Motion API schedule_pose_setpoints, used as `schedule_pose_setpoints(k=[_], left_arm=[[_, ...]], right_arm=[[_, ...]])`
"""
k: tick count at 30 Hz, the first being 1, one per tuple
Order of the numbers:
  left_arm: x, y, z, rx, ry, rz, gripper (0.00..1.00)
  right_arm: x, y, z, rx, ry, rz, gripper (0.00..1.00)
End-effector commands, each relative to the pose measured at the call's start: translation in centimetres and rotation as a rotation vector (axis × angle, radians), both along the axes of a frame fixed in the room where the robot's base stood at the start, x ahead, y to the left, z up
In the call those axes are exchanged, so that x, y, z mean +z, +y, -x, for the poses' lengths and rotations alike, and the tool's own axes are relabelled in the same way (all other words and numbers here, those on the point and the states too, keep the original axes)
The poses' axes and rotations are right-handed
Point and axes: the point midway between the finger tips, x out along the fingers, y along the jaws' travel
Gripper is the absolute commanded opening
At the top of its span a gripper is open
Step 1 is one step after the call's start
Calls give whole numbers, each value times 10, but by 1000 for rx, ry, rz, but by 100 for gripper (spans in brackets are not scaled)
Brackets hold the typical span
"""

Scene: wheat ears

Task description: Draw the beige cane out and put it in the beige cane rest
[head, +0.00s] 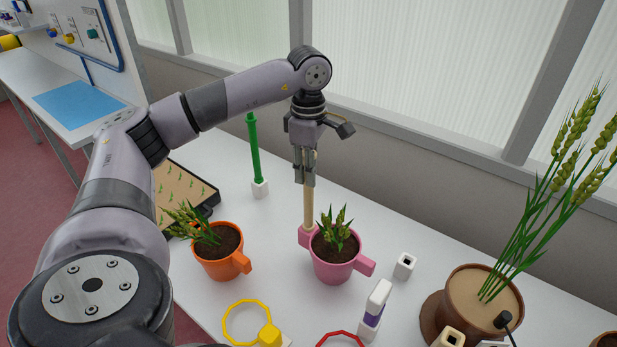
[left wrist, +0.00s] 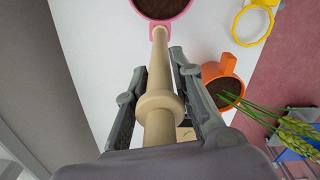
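The beige cane (head: 308,206) stands upright, its lower end in the pink socket on the back-left side of the pink pot (head: 334,267). My left gripper (head: 305,180) is above the pot, around the upper part of the cane. In the left wrist view the cane (left wrist: 159,122) runs between the two fingers (left wrist: 159,60), which close in on the shaft just beyond its wide collar. A cream block with a square hole (head: 449,338) is at the bottom edge, partly cut off; I cannot tell whether it is the beige cane rest. My right gripper is not in view.
A green cane (head: 254,150) stands in a white base. An orange pot (head: 219,257) is left of the pink pot. A small white holder (head: 405,265), a purple-and-white item (head: 375,308) and a brown pot (head: 480,291) with tall wheat are to the right.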

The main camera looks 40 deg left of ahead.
Motion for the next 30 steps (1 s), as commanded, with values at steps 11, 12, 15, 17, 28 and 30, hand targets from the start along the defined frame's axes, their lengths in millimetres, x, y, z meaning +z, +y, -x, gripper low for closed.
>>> schedule_pose_setpoints(k=[11,12,15,17,28,30], left_arm=[[0,0,0,0,0,0,0],[0,0,0,0,0,0,0],[0,0,0,0,0,0,0],[0,0,0,0,0,0,0],[1,0,0,0,-1,1,0],[4,0,0,0,-1,1,0]], right_arm=[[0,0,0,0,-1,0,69],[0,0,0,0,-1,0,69],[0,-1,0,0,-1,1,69],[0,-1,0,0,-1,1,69],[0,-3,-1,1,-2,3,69],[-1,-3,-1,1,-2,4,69]])
